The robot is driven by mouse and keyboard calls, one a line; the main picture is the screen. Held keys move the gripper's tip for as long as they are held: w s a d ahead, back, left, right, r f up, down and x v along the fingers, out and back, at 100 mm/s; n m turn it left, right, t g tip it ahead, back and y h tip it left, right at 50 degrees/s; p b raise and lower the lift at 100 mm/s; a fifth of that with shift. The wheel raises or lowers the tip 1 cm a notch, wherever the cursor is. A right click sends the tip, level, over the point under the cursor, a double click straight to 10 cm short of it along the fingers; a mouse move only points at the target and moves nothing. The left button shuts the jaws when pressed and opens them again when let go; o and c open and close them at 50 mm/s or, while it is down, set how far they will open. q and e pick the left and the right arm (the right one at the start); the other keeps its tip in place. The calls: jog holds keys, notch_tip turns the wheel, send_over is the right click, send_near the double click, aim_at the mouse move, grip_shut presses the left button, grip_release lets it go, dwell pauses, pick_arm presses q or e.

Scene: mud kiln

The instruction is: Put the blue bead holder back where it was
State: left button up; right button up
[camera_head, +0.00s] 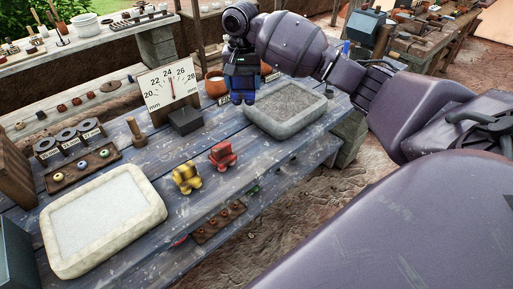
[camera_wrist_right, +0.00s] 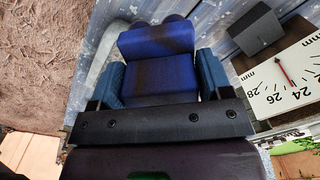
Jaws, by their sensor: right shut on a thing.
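My right gripper (camera_head: 242,84) is shut on the blue bead holder (camera_head: 243,97) and points down near the back of the blue-grey plank table (camera_head: 185,222). The holder is at the back left of the grey-filled stone tray (camera_head: 250,126); I cannot tell whether it touches anything below. In the right wrist view the blue bead holder (camera_wrist_right: 157,68) is between the two teal finger pads of the right gripper (camera_wrist_right: 160,80). A yellow holder (camera_head: 186,178) and a red holder (camera_head: 222,156) stand on the table's middle. My left gripper is not in view.
A dial gauge (camera_head: 168,88) with a dark block (camera_head: 185,121) stands left of the holder. A clay pot (camera_head: 215,86) is close behind. A pale-filled tray (camera_head: 160,208) lies front left. A beaded wooden rack (camera_head: 83,168) lies at left.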

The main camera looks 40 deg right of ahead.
jog(key=shift+s+d+f, duration=0.15)
notch_tip(320, 180, down, 20)
jog(key=b, duration=0.3)
jog(key=shift+b, duration=0.3)
jog(key=o, duration=0.8)
jog(key=shift+f, duration=0.1)
